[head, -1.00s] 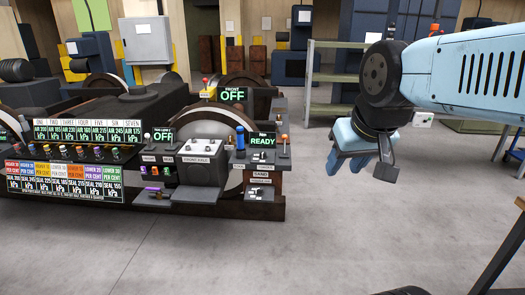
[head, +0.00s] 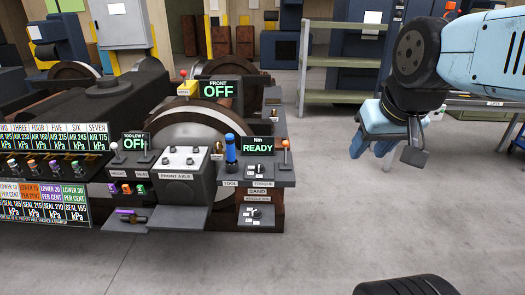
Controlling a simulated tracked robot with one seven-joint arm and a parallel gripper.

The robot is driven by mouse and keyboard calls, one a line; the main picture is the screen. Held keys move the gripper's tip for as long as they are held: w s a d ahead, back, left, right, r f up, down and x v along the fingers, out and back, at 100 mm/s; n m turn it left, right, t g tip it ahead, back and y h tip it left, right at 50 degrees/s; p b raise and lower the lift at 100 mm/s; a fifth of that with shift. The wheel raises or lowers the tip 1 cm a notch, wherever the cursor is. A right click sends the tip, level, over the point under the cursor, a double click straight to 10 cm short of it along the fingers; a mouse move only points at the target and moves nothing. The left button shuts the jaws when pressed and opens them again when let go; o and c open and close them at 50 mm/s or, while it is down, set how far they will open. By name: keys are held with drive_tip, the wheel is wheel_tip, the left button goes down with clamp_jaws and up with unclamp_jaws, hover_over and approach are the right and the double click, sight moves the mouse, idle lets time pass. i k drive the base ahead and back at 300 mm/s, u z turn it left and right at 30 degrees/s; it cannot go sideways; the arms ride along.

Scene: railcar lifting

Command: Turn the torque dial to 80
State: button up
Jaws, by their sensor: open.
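A control stand at the end of the dark railcar rig carries a green display (head: 258,147) reading "READY" under "Nm". Just below it is a small white-marked control (head: 258,168), above a label that reads "TORQUE" (head: 264,184); it looks like the torque dial, but its setting is too small to read. A blue handle (head: 231,150) stands upright to its left. My gripper (head: 370,146) is open and empty, pointing down in the air to the right of the stand, apart from it.
A red-tipped lever (head: 285,150) stands close to the right of the dial. A lower shelf holds another small knob (head: 256,212) under a "SAND" label. The "FRONT OFF" display (head: 219,90) is behind. Grey floor (head: 330,220) is clear right of the stand.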

sight(259, 168)
drive_tip(key=u, duration=0.1)
drive_tip(key=i, duration=1.05)
drive_tip(key=u, duration=0.3)
